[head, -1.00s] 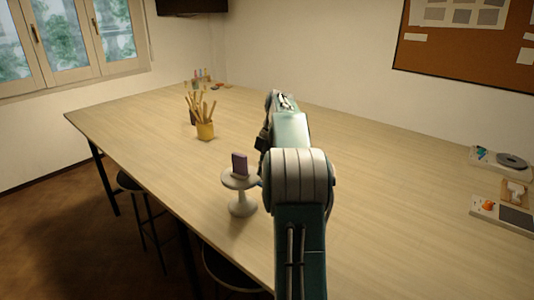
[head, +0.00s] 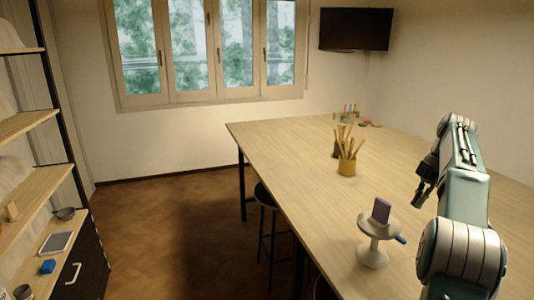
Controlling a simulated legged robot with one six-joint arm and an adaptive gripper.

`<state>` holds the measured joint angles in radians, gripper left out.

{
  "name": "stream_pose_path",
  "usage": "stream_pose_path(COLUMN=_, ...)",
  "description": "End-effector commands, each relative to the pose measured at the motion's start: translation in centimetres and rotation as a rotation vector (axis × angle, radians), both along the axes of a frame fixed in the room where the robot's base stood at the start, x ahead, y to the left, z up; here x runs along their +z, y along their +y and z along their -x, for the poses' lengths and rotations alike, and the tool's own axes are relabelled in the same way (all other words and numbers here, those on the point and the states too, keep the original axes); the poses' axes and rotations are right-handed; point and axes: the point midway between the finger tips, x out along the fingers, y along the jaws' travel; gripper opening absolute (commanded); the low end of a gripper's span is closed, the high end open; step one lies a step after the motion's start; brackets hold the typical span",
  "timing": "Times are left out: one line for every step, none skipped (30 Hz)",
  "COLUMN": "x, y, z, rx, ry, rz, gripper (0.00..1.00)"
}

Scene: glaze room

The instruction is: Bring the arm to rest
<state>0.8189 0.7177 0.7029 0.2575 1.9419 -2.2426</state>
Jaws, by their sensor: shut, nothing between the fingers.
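My arm rises at the right of the head view, folded over the long wooden table (head: 310,170). My gripper (head: 420,195) hangs at its end above the table, dark, with its fingers pointing down. It is shut and empty, apart from everything around it. A white pedestal stand (head: 372,257) stands on the table to the left of my arm.
Shelves (head: 35,185) with a tablet-like item (head: 56,243) and a blue item (head: 48,267) line the far left. The floor between is clear.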

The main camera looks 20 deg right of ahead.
Motion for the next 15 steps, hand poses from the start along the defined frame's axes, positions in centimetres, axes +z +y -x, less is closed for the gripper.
stream_pose_path(x=0.6, y=0.9, z=-0.2, rx=-0.015, ry=0.003, rz=0.009, gripper=0.0)
stream_pose_path(x=0.9, y=1.5, z=-0.4, rx=-0.03, ry=0.008, rz=0.016, gripper=0.0)
stream_pose_path(x=1.4, y=2.5, z=-0.6, rx=-0.06, ry=0.012, rz=0.029, gripper=0.0)
stream_pose_path(x=1.8, y=3.4, z=-0.8, rx=-0.085, ry=0.018, rz=0.037, gripper=0.0)
stream_pose_path(x=2.2, y=4.3, z=-1.0, rx=-0.113, ry=0.023, rz=0.047, gripper=0.0)
stream_pose_path(x=2.6, y=5.6, z=-1.1, rx=-0.151, ry=0.029, rz=0.061, gripper=0.0)
stream_pose_path(x=3.0, y=6.5, z=-1.2, rx=-0.181, ry=0.034, rz=0.07, gripper=0.0)
stream_pose_path(x=3.2, y=7.4, z=-1.3, rx=-0.209, ry=0.038, rz=0.08, gripper=0.0)
stream_pose_path(x=3.6, y=8.6, z=-1.3, rx=-0.248, ry=0.041, rz=0.093, gripper=0.0)
stream_pose_path(x=3.9, y=9.5, z=-1.3, rx=-0.276, ry=0.044, rz=0.1, gripper=0.0)
stream_pose_path(x=4.1, y=10.4, z=-1.2, rx=-0.305, ry=0.045, rz=0.108, gripper=0.0)
stream_pose_path(x=4.4, y=11.6, z=-1.2, rx=-0.343, ry=0.046, rz=0.118, gripper=0.0)
stream_pose_path(x=4.5, y=12.4, z=-1.0, rx=-0.372, ry=0.047, rz=0.125, gripper=0.0)
stream_pose_path(x=4.7, y=13.3, z=-0.9, rx=-0.401, ry=0.047, rz=0.132, gripper=0.0)
stream_pose_path(x=4.9, y=14.4, z=-0.7, rx=-0.439, ry=0.046, rz=0.142, gripper=0.0)
